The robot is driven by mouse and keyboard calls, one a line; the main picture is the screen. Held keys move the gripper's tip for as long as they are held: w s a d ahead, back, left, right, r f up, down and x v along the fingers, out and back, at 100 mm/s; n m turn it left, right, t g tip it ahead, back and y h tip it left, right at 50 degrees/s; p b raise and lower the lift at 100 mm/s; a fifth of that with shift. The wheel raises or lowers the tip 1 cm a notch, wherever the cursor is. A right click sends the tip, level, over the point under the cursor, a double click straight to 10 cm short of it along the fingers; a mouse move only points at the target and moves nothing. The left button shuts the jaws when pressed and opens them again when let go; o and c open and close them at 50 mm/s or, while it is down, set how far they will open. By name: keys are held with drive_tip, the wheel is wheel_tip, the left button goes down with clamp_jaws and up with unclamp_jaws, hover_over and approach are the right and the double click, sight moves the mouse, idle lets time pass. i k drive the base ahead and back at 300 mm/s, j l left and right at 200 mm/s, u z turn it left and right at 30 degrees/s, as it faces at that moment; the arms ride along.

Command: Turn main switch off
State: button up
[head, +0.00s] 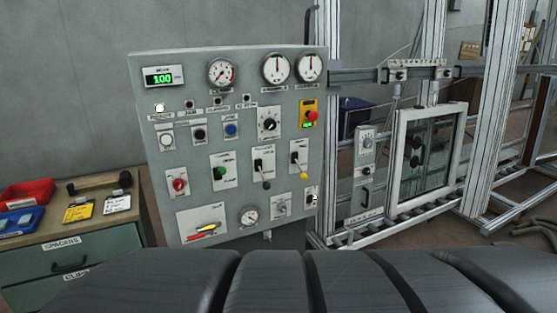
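The grey control panel (150,125) stands upright in the middle left of the head view. A red and yellow lever-like handle (205,231) lies nearly level on a white plate at its lower left. A black rotary knob (268,124) sits on a white plate at upper right. The labels are too small to read, so I cannot tell for sure which is the main switch. The green display (163,77) is lit and reads 100. A small white lamp (159,107) below it looks lit. My gripper is not in view.
Right of the panel is an aluminium frame (425,200) with a white-framed window (399,165). A green drawer cabinet (110,254) with red and blue bins (25,196) stands left. A red button on yellow (311,115) and coloured knobs are on the panel. Dark grey segments fill the bottom.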

sight(179, 183)
drive_tip(key=i+j+u, duration=0.1)
drive_tip(key=u, duration=0.4)
drive_tip(key=i+u, duration=0.2)
drive_tip(key=u, duration=0.3)
drive_tip(key=i+u, duration=0.15)
drive_tip(key=u, duration=0.35)
